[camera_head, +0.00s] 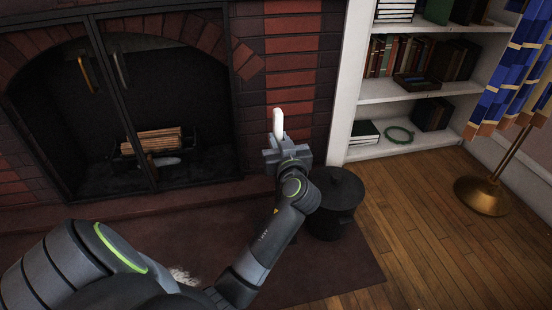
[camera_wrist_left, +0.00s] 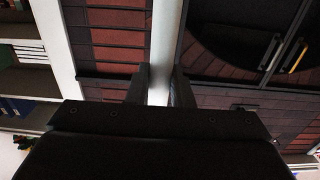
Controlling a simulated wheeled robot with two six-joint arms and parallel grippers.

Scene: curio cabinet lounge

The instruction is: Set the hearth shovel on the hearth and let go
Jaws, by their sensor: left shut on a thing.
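My left gripper (camera_head: 279,143) is shut on a pale, slim upright thing, which I take to be the hearth shovel (camera_head: 278,119). Its rounded light end sticks up above the fingers, in front of the brick pillar right of the fireplace. In the left wrist view the pale shaft (camera_wrist_left: 166,45) runs up from between the fingers (camera_wrist_left: 160,92). Its lower part is hidden behind my gripper and arm. The hearth (camera_head: 130,207) is the low brick ledge along the front of the fireplace, below and left of my gripper. My right gripper is out of view.
A black lidded pot (camera_head: 335,205) stands on the floor just right of my left wrist. The fireplace's dark glass doors (camera_head: 75,110) are behind, with logs (camera_head: 152,140) inside. A white bookshelf (camera_head: 400,90) and brass lamp base (camera_head: 482,196) are at right. The wood floor between is clear.

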